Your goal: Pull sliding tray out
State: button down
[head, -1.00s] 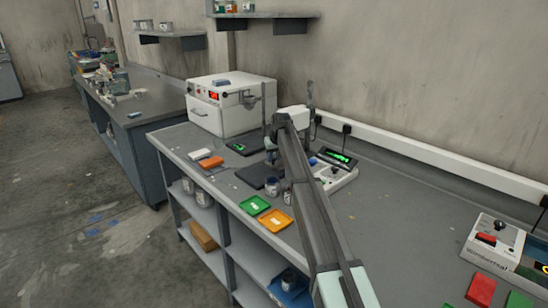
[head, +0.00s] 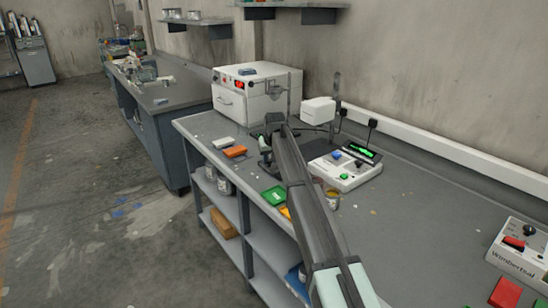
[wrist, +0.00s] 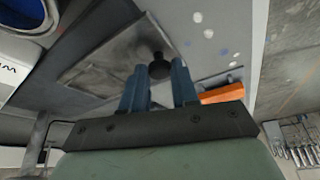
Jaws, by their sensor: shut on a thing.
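The sliding tray (wrist: 108,62) shows in the wrist view as a flat, dark grey plate with worn, smudged patches. A round black knob (wrist: 158,63) stands near its edge. My gripper (wrist: 159,72) has its two blue fingers on either side of the knob and is shut on it. In the head view, my gripper (head: 265,148) is low over the bench, beside the orange block. My arm and gripper cover most of the tray there, so I cannot tell how far out it is.
An orange block (head: 235,152) and a white block (head: 222,143) lie left of my gripper. A white oven-like box (head: 257,98) stands behind.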

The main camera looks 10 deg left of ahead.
jog(key=c, duration=0.8)
grip_release()
jog(key=shift+c, duration=0.2)
jog(key=v, duration=1.3)
jog(key=shift+s+r, duration=0.25)
jog(key=shift+r, duration=0.1)
